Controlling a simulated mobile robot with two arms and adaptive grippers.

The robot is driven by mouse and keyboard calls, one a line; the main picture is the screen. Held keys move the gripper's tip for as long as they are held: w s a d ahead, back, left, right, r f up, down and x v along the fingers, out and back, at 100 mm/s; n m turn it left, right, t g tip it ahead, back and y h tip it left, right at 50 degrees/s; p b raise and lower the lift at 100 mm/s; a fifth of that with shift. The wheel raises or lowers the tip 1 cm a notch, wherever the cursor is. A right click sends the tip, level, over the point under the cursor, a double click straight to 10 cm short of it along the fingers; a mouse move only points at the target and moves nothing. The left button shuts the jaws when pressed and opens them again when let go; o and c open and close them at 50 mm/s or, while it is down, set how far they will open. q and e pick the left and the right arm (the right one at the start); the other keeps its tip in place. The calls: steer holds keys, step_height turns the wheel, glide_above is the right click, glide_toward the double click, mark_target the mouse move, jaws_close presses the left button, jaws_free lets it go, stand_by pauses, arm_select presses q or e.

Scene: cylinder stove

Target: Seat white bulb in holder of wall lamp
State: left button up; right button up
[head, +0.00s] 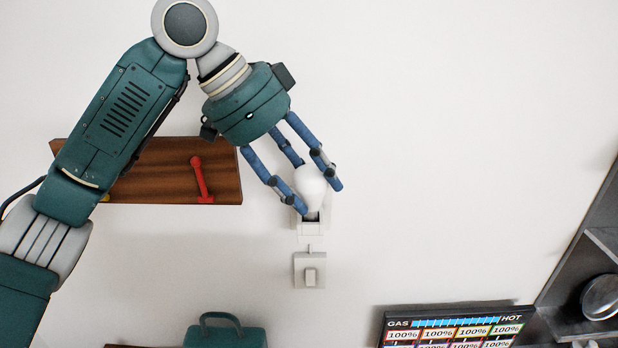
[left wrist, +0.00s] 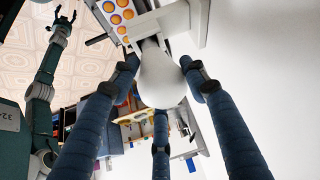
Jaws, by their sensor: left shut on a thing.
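The white bulb (head: 310,184) is between the three blue fingers of my left gripper (head: 317,194), which is shut on it. In the head view its narrow end points down at the white holder of the wall lamp (head: 311,228). The bulb's neck overlaps the holder's opening; I cannot tell how deep it sits. In the left wrist view the bulb (left wrist: 161,76) shows its round end, with its neck toward the white lamp bracket (left wrist: 190,22). My right gripper (left wrist: 62,24) shows far off in the left wrist view, fingers spread and empty.
A white wall switch (head: 310,271) is just below the lamp. A wooden shelf with a red lever-like object (head: 201,180) is left, behind my arm. A gas panel (head: 455,325) and dark shelving (head: 590,250) stand at lower right. The wall right of the lamp is clear.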

arm_select(q)
steer(key=shift+f, duration=0.75)
steer(key=o, duration=1.2)
steer(key=shift+o, duration=0.2)
steer(key=v, duration=1.2)
steer(key=shift+s+f, duration=0.1)
steer(key=shift+f, duration=0.05)
